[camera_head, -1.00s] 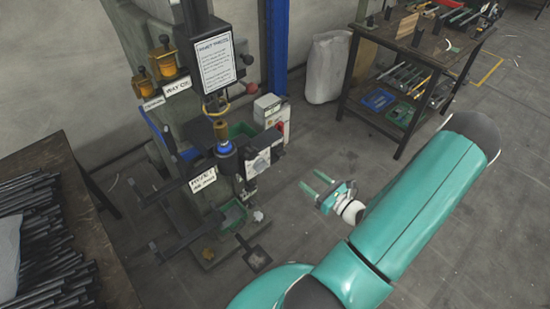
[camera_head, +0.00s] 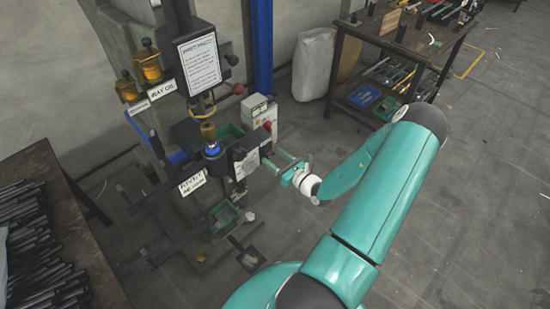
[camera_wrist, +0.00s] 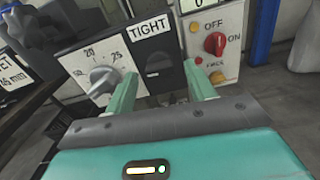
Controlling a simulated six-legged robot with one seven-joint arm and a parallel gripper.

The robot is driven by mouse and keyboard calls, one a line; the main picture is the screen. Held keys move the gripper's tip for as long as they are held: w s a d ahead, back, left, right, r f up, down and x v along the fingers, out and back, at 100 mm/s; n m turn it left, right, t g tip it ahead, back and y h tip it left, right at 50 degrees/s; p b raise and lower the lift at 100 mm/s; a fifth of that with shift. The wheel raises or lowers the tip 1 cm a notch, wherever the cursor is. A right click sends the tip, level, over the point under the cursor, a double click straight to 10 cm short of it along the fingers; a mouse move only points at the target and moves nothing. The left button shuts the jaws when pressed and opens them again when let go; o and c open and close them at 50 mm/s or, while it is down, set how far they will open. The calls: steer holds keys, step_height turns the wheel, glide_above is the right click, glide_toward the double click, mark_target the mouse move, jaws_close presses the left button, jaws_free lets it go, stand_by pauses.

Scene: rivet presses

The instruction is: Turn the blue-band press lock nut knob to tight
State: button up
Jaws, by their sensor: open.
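The press with the blue band (camera_head: 212,150) stands left of centre in the head view, with a dark control box (camera_head: 246,164) on its right side. In the wrist view a TIGHT label (camera_wrist: 149,29) sits above a dark panel (camera_wrist: 160,68).
A white box with a red ON/OFF switch (camera_wrist: 214,43) is close on the right in the wrist view. A sign reading RIVET (camera_head: 192,184) sticks out at the press front. A tool table (camera_head: 395,45) stands back right. The floor right of the press is clear.

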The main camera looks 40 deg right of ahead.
steer(key=shift+w, duration=0.35)
steer(key=c, duration=1)
